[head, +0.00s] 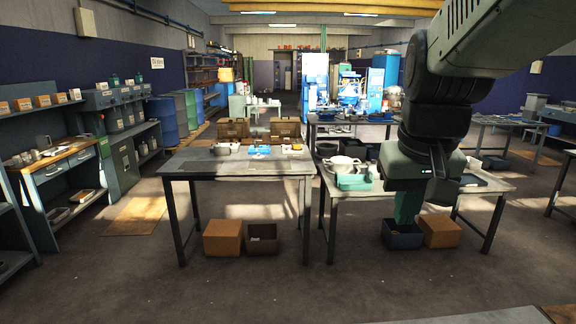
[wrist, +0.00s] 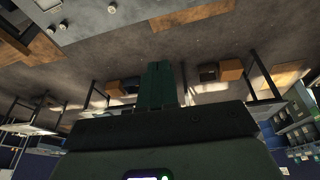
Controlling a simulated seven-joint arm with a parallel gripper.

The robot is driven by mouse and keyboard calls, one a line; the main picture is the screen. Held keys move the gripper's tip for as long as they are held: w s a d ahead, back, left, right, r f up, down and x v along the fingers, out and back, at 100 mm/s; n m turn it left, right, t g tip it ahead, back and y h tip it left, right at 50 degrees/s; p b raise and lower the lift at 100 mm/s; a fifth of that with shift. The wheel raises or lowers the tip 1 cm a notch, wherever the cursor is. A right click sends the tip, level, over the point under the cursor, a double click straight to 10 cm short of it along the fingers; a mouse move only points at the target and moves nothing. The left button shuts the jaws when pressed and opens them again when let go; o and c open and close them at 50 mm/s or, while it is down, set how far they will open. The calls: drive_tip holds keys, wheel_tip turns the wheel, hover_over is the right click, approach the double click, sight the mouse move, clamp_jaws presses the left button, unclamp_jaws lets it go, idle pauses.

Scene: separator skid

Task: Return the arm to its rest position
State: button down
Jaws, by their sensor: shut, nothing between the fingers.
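My arm reaches in from the upper right of the head view, and its green-grey hand hangs in front of the right-hand table. My gripper (head: 405,218) points down, with its green fingers together and nothing between them. In the wrist view the shut fingers (wrist: 158,72) stick out past the dark hand edge over bare floor. The hand hides part of the right table and what stands on it.
The left table (head: 240,168) bears small items along its back edge. The right table (head: 345,188) holds a white pot (head: 342,163). Orange boxes (head: 222,237) and dark bins stand on the floor below. A workbench (head: 75,160) lines the left wall. The foreground floor is largely clear.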

drive_tip(key=s+a+t, duration=0.1)
drive_tip(key=s+a, duration=0.3)
drive_tip(key=s, duration=0.2)
drive_tip(key=s+a+n+t, duration=0.1)
drive_tip(key=s+a, duration=0.3)
drive_tip(key=s, duration=0.2)
drive_tip(key=shift+s+y, duration=0.4)
drive_tip(key=c, duration=1.8)
unclamp_jaws()
drive_tip(key=shift+r, duration=0.15)
